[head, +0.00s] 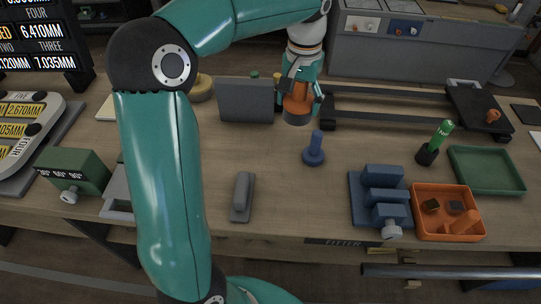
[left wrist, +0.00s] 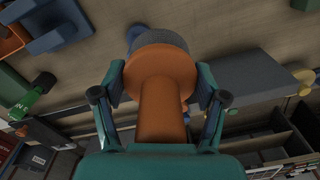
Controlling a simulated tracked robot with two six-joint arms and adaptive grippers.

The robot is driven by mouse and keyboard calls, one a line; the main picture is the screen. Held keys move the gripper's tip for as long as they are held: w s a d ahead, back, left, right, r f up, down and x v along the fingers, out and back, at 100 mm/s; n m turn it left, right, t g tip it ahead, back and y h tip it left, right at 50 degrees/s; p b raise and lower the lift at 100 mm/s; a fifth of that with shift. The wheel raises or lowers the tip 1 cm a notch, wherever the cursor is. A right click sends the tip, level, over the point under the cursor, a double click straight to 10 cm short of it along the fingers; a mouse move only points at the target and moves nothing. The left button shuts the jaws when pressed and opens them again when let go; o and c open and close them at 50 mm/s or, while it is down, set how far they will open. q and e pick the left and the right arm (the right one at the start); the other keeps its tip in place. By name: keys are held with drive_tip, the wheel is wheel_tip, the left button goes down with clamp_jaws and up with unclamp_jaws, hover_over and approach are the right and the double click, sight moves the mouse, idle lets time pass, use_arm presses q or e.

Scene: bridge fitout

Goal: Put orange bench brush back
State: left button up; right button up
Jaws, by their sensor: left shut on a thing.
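The orange bench brush (head: 297,105) is upright, with its round orange head and dark bristles pointing down, near the back middle of the bench. My left gripper (head: 300,96) is shut on it from above. In the left wrist view the orange handle (left wrist: 161,108) stands between the two fingers (left wrist: 160,90), with the wide head and grey bristle ring beyond. I cannot tell whether the bristles touch the bench top. My right gripper is not in view.
A grey upright box (head: 246,102) stands just left of the brush. A dark rail frame (head: 390,116) lies to its right. A blue knobbed stamp (head: 314,150) stands in front. An orange tray (head: 420,231), blue fixture (head: 362,211) and green tray (head: 487,170) are at right. Bare wood lies in the middle.

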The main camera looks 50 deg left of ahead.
use_arm(q)
drive_tip(key=s+a+n+b, duration=0.1)
drive_tip(key=s+a+n, duration=0.1)
drive_tip(key=a, duration=0.6)
drive_tip(key=shift+d+f, duration=0.15)
drive_tip(key=shift+f, duration=9.95)
drive_tip(key=o, duration=1.7)
wheel_tip(320, 180, up, 12)
drive_tip(key=shift+r, duration=0.1)
